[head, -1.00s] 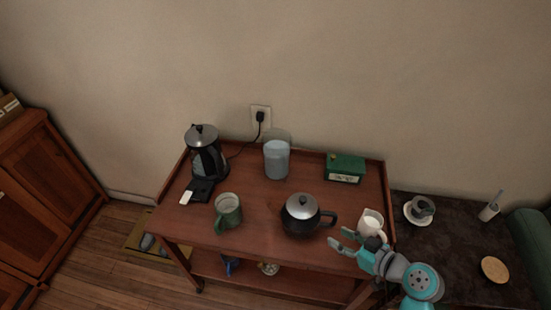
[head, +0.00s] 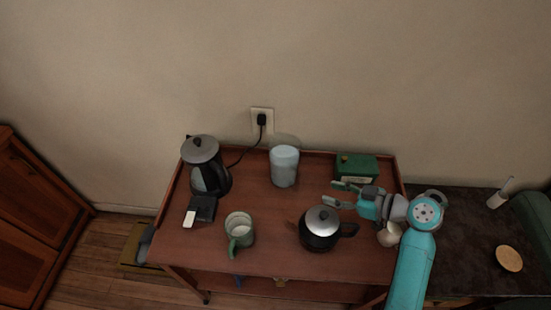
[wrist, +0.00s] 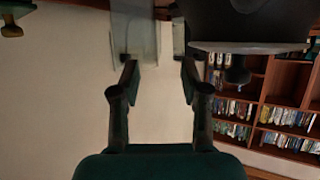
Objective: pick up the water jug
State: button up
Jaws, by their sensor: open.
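The water jug (head: 284,168) is a clear vessel of pale blue water, upright near the back middle of the wooden cart in the head view. My gripper (head: 338,195) is open and empty, to the right of the jug and apart from it, with its fingers pointing left. In the wrist view, which looks upside down, the jug (wrist: 135,35) shows as a pale translucent shape at the top, beyond the open fingers (wrist: 158,75) and a little left of their middle. Its far parts are cut off by the frame.
A kettle (head: 207,170) and green mug (head: 239,232) stand left.

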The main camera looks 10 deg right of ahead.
aim_at(287, 168)
jog(key=x, duration=1.2)
jog(key=shift+w+d, duration=0.25)
jog(key=shift+r, duration=0.15)
grip_shut()
jog(key=shift+r, duration=0.1)
